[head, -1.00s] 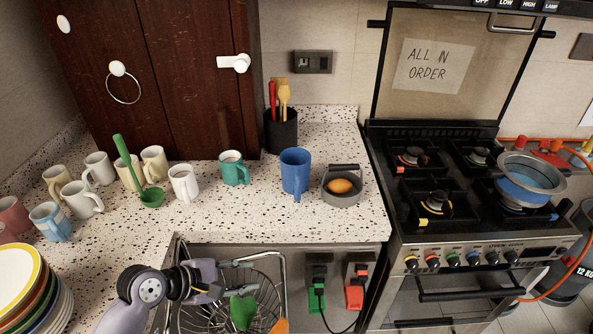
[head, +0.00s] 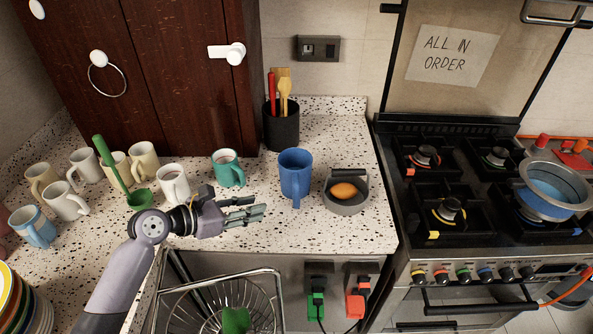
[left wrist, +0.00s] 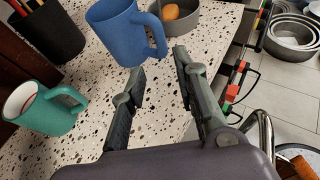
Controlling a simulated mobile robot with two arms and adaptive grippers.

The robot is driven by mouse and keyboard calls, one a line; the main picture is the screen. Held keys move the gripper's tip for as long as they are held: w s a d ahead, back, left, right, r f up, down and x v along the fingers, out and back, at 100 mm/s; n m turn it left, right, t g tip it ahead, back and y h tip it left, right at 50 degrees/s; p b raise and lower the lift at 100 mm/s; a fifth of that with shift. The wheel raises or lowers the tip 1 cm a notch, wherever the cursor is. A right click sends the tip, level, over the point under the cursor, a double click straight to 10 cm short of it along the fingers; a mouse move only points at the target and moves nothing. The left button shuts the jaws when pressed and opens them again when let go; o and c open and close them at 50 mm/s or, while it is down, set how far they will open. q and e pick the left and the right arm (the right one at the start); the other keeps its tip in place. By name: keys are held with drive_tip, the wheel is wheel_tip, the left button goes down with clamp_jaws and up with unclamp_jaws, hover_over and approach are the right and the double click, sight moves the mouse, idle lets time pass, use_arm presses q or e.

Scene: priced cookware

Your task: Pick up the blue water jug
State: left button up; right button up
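The blue water jug (head: 294,172) stands upright on the speckled counter, its handle toward the front edge. It also shows in the left wrist view (left wrist: 122,34), with its handle at the right. My left gripper (head: 262,208) is over the counter to the left of the jug, pointing toward it and apart from it. In the left wrist view its two fingers (left wrist: 158,72) are spread with nothing between them, just short of the jug's lower part. My right gripper does not show.
A green mug (head: 228,170) and a white mug (head: 172,184) stand left of the jug. A grey pot holding an egg-like item (head: 344,190) stands close on its right. A black utensil holder (head: 281,128) is behind. A wire rack (head: 220,300) lies below the counter's front edge.

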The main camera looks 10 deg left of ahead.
sight(297, 197)
use_arm(q)
drive_tip(key=p+x, duration=0.1)
drive_tip(key=x, duration=0.7)
drive_tip(key=shift+w+d+f, duration=0.1)
drive_tip(key=shift+w+d, duration=0.1)
drive_tip(key=shift+d, duration=0.1)
drive_tip(key=shift+x, duration=0.75)
drive_tip(key=x, duration=0.2)
drive_tip(key=p+x, duration=0.1)
drive_tip(key=x, duration=0.2)
drive_tip(key=shift+a+f, duration=0.2)
drive_tip(key=shift+f, duration=0.1)
drive_tip(key=shift+s, duration=0.1)
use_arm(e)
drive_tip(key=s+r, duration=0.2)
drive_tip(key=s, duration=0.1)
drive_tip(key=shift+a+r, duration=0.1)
use_arm(q)
drive_tip(key=shift+c, duration=0.2)
clamp_jaws()
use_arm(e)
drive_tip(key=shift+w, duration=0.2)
use_arm(q)
drive_tip(key=shift+r, duration=0.1)
